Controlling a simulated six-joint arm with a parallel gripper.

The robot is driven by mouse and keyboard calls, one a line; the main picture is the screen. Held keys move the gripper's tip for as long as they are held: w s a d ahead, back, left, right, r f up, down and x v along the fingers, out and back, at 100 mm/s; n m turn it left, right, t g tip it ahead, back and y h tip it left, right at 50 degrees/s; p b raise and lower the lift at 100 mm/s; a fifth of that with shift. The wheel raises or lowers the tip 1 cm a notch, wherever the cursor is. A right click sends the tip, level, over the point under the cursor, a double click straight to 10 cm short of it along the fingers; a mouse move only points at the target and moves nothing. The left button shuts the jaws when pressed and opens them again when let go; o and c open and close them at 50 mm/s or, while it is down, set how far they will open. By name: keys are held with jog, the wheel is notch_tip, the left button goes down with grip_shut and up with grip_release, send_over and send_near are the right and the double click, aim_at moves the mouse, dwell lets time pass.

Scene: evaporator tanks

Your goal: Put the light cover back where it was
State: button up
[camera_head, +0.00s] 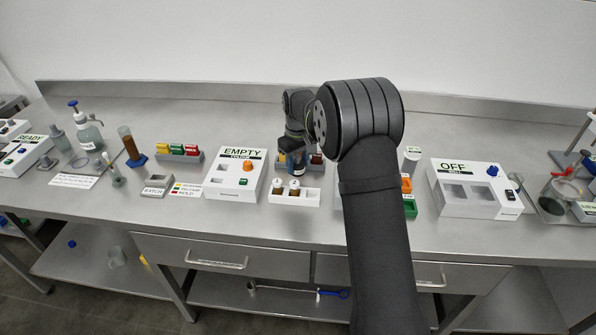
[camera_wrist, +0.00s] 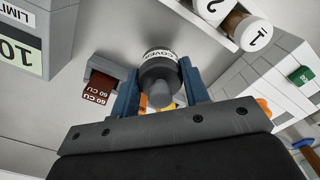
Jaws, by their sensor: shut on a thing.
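The light cover (camera_wrist: 158,68) is a small dark grey round piece with a white band lettered "COVER" and a knob. In the wrist view my gripper (camera_wrist: 160,88) is shut on it, a blue finger on either side. In the head view my gripper (camera_head: 293,160) is over the bench, just above and behind the white vial rack. My arm hides part of the bench to the right.
The white rack (camera_head: 309,198) holds vials with white caps. The "EMPTY" box (camera_head: 229,184) stands to its left and the "OFF" box (camera_head: 462,198) to the right. A brown "60 CU" block (camera_wrist: 98,86) is close left of the cover in the wrist view.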

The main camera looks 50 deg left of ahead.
aim_at(298, 171)
jog(key=shift+f, duration=1.65)
jog(key=shift+f, duration=0.2)
jog(key=o, duration=1)
jog(key=shift+o, duration=0.2)
jog(key=shift+r, duration=0.1)
notch_tip(298, 171, up, 12)
jog(key=shift+r, duration=0.1)
